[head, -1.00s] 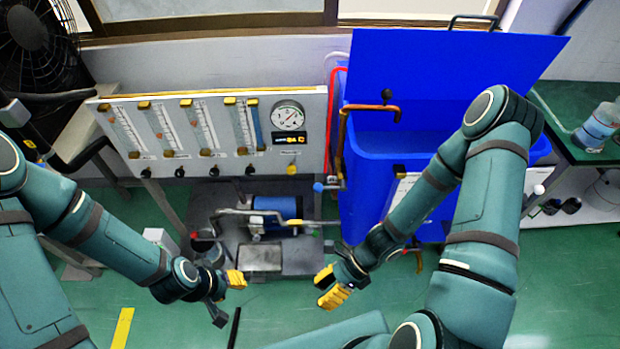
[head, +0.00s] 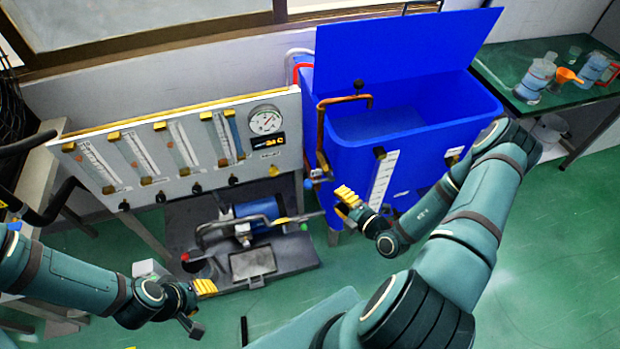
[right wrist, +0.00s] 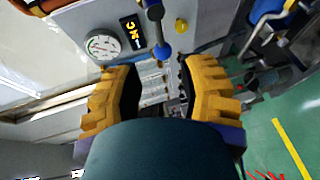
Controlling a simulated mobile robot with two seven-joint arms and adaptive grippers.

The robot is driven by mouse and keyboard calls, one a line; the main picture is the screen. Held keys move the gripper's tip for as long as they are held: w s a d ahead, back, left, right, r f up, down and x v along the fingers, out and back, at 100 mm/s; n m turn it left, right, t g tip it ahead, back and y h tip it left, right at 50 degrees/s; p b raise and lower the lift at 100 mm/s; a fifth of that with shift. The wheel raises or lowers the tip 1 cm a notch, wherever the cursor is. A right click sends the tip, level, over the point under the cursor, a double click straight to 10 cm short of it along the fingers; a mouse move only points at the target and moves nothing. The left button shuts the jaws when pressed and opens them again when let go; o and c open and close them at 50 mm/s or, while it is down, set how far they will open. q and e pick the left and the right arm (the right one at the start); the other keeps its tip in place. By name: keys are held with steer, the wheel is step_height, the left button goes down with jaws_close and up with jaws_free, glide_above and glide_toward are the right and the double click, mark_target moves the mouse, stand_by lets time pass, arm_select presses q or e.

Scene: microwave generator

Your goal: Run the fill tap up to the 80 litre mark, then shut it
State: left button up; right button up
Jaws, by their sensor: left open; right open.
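The blue tank (head: 420,150) stands open, with a white level scale (head: 383,180) on its front; its numbers are too small to read. A blue-ended valve handle (head: 308,183) sits low on the pipe, left of the tank. My right gripper (head: 343,203) is open and empty, just right of and below this handle. In the right wrist view the blue ball end (right wrist: 162,50) lies ahead, between the finger directions. My left gripper (head: 202,305) is open and empty, low left.
A panel with flow tubes and a round gauge (head: 265,120) stands left of the tank. A blue pump (head: 255,212) sits on a dark base (head: 300,258) below it. A green table (head: 515,75) with jugs and an orange funnel (head: 567,76) is at right. Green floor is clear at far right.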

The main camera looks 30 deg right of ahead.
mark_target(318, 181)
steer(key=b+x, duration=0.1)
steer(key=x, duration=1.1)
steer(key=shift+w+b, duration=0.25)
steer(key=shift+b, duration=0.1)
steer(key=shift+a, duration=0.15)
steer(key=shift+f, duration=0.1)
jaws_close()
